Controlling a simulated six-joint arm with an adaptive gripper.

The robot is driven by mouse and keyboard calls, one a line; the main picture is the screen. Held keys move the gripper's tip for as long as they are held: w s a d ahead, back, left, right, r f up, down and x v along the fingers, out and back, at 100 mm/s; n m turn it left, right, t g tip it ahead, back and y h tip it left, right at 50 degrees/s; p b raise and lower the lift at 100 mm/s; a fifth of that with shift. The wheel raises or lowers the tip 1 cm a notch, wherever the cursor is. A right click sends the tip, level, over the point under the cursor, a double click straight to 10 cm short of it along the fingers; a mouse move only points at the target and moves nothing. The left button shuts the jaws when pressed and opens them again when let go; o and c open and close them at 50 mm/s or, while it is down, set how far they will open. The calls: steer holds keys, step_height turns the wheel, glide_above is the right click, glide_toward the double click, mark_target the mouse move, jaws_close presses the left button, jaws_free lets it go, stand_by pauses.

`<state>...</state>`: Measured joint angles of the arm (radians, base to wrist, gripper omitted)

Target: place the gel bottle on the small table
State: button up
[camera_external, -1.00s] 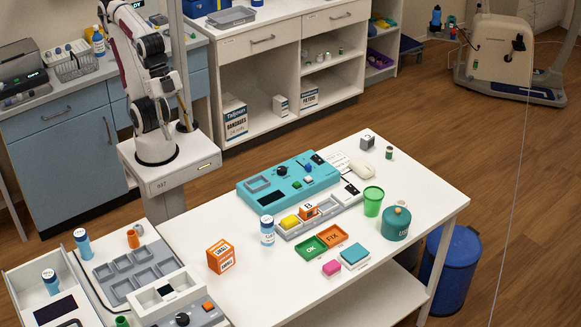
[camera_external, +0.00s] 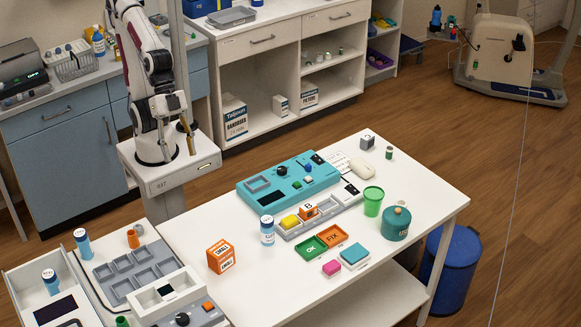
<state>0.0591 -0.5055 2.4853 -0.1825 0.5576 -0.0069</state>
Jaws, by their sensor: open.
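Several white bottles with blue bands or caps are in view; their labels are too small to read, so I cannot tell which is the gel bottle. One bottle (camera_external: 267,231) stands upright on the white table (camera_external: 225,294). Another bottle (camera_external: 83,244) stands at the left by the grey tray, and a third bottle (camera_external: 51,283) is in the white open drawer or bin. My gripper (camera_external: 187,138) hangs low beside my arm's base, apart from all the bottles. It is open and appears empty; its fingers are small and partly hard to make out.
The table carries an orange box (camera_external: 221,256), a teal device (camera_external: 288,182), a grey sorting tray (camera_external: 320,217), a green cup (camera_external: 373,201) and a teal round container (camera_external: 396,224). A blue bin (camera_external: 450,270) stands at the right.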

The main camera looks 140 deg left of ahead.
steer(key=w+d+f+n+t, duration=0.2)
steer(key=w+d+f, duration=0.1)
steer(key=w, duration=0.6)
steer(key=n+t+y, duration=0.1)
steer(key=n+y, duration=0.5)
steer(key=y, duration=0.4)
glide_toward(267, 228)
steer(key=f, duration=0.2)
steer(key=w+f, duration=0.1)
steer(key=f, duration=0.1)
steer(key=shift+w+a, duration=0.1)
steer(key=shift+a, duration=0.05)
steer(key=shift+s+a+f+y, duration=0.15)
steer(key=shift+s+a+y, duration=0.25)
steer(key=shift+y, duration=0.2)
steer(key=shift+a, duration=0.2)
steer(key=shift+x, duration=1.25)
steer(key=shift+a, duration=0.1)
